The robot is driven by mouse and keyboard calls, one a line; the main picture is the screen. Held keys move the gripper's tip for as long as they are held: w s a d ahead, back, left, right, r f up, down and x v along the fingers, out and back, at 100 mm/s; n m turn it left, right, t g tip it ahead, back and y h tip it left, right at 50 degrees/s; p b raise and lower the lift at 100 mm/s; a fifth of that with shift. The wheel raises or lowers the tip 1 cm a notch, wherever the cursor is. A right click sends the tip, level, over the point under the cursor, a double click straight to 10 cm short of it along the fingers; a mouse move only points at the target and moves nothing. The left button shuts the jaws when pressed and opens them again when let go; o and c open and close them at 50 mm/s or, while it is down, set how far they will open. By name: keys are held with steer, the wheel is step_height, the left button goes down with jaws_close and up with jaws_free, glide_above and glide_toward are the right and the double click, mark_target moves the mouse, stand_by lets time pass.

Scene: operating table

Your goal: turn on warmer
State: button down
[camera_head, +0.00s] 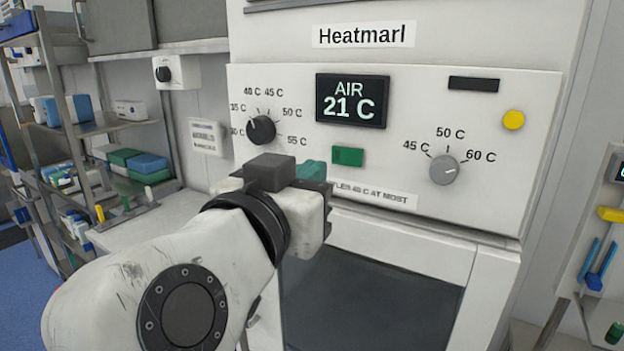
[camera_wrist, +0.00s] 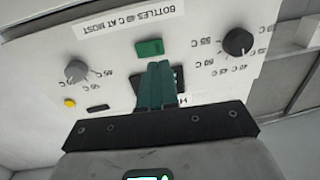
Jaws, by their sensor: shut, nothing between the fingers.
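The warmer, labelled "Heatmarl", has a white control panel (camera_head: 410,125) with a display (camera_head: 352,101) reading AIR 21 C. A green rectangular button (camera_head: 348,156) sits below the display; it also shows in the wrist view (camera_wrist: 149,48), which sees the panel upside down. A black knob (camera_head: 261,129) is on the left and a grey knob (camera_head: 444,170) on the right. A round yellow button (camera_head: 513,120) is at the upper right. My gripper (camera_head: 314,171) is in front of the panel, its teal fingers (camera_wrist: 160,66) together and empty, just beside the green button in view. Contact cannot be told.
Below the panel is the warmer's dark glass door (camera_head: 372,300). A label strip about bottles (camera_head: 375,195) runs under the button, partly hidden by my gripper. Shelves with boxes (camera_head: 98,126) stand at left. A rack with blue and yellow items (camera_head: 603,235) stands at right.

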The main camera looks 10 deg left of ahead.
mark_target(334, 155)
steer(key=p+x, duration=0.1)
steer(key=x, duration=0.4)
steer(key=shift+w+d+p, duration=0.1)
steer(key=shift+w+p, duration=0.2)
steer(key=shift+w, duration=0.15)
steer(key=shift+w+f+b, duration=0.15)
steer(key=shift+w+b, duration=0.05)
steer(key=shift+b, duration=0.15)
